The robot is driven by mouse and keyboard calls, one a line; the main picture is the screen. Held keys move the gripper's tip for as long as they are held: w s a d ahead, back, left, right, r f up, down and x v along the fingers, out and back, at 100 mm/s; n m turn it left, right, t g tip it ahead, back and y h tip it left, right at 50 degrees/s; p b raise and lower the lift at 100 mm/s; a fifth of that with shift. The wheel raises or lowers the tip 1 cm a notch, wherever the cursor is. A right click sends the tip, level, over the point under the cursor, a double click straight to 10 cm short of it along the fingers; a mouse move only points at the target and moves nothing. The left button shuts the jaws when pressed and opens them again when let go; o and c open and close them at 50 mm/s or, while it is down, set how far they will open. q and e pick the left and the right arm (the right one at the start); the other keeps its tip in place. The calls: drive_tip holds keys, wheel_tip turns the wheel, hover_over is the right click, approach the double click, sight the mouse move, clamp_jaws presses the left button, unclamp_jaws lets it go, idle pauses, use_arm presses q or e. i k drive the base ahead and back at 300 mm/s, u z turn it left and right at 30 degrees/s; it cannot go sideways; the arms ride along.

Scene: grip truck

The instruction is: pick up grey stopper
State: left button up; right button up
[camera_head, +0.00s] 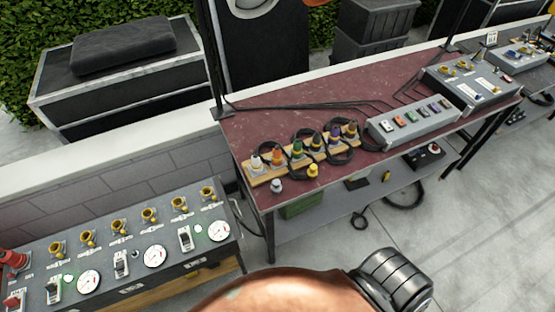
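A small grey stopper (276,186) stands on the dark red tabletop (275,125), close to its near left edge. It is just in front of a wooden strip (262,176) that holds a row of coloured plugs with black cable loops. A similar yellow stopper (313,171) stands to its right, also in front of the strip. Neither of my grippers shows in this view, so I cannot see their state. Nothing touches the grey stopper from above.
A grey switch box (415,124) and a larger panel box (472,82) stand farther right on the table. A control panel with gauges and yellow fittings (125,240) is at lower left. A dark case (120,75) is behind. A copper-coloured rounded shape fills the bottom centre.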

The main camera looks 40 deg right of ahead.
sight(276, 186)
drive_tip(key=z, duration=1.7)
drive_tip(key=k, duration=0.25)
drive_tip(key=z, duration=0.05)
